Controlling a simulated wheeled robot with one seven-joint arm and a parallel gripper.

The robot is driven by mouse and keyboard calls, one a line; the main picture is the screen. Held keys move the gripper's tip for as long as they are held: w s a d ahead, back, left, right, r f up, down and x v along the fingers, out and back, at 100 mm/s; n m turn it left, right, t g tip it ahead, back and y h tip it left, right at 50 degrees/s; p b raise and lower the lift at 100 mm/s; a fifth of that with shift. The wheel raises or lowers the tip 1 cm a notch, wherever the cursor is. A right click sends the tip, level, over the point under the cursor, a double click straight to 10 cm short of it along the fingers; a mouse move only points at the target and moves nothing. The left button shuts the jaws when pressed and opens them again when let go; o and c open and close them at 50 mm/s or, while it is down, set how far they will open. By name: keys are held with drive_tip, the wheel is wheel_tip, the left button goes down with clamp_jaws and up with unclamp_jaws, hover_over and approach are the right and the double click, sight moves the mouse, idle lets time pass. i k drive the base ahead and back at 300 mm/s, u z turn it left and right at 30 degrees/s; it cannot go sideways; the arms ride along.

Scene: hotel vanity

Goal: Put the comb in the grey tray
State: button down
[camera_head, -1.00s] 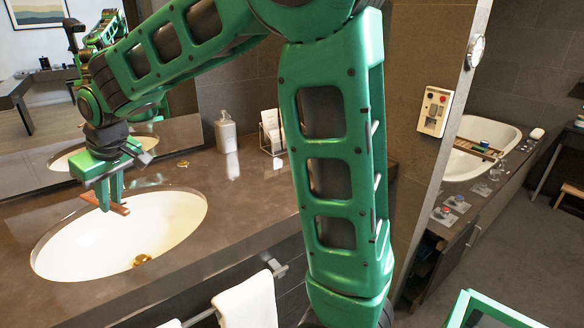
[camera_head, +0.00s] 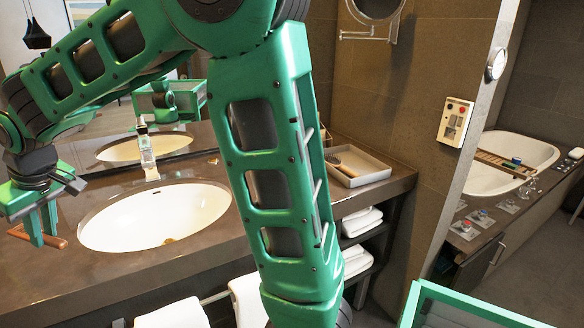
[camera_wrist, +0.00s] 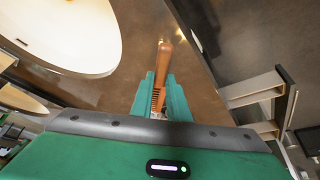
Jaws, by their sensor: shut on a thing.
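My gripper (camera_head: 42,226) is shut on the brown comb (camera_head: 57,241), at the left of the head view. It holds the comb left of the sink, above the counter. The grey tray (camera_head: 372,176) sits on the counter right of my arm, well away from the gripper. A brush with a wooden handle (camera_head: 341,168) lies in it. My arm hides the counter just left of the tray.
The white sink basin (camera_head: 155,215) lies between my gripper and the tray. Folded towels (camera_head: 360,222) are on shelves under the tray. A round mirror (camera_head: 374,8) is on the wall above.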

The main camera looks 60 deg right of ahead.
sight(359, 165)
drive_tip(key=k, duration=1.2)
drive_tip(key=z, duration=1.5)
drive_tip(key=i, duration=1)
drive_tip(key=z, duration=0.05)
